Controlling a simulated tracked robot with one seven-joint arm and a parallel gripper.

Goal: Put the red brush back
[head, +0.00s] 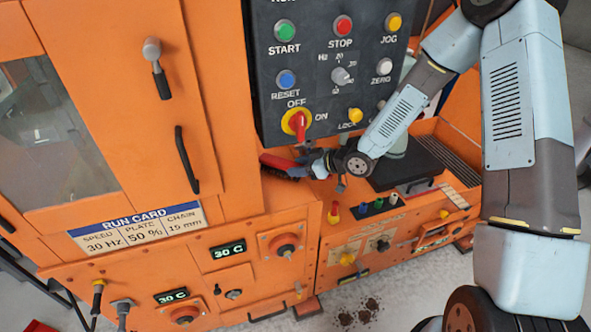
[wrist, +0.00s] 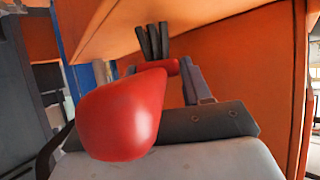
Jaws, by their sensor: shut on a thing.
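The red brush (head: 276,162) shows in the head view as a red piece with a dark part below it, close under the black control panel. My gripper (head: 306,166) is shut on it at the end of my reaching arm. In the wrist view the red brush (wrist: 122,115) is large and close, its rounded red end toward the camera and a smaller red part farther off between my fingers. Several dark upright strips show beyond it; I cannot tell whether they are bristles. The brush's holding place cannot be made out.
The black control panel (head: 318,85) hangs just above my gripper. The orange cabinet (head: 219,95) stands close on the left. Small coloured pegs (head: 378,204) stand on the orange ledge, with a dark plate (head: 403,172) behind. Dark crumbs (head: 360,312) lie on the floor.

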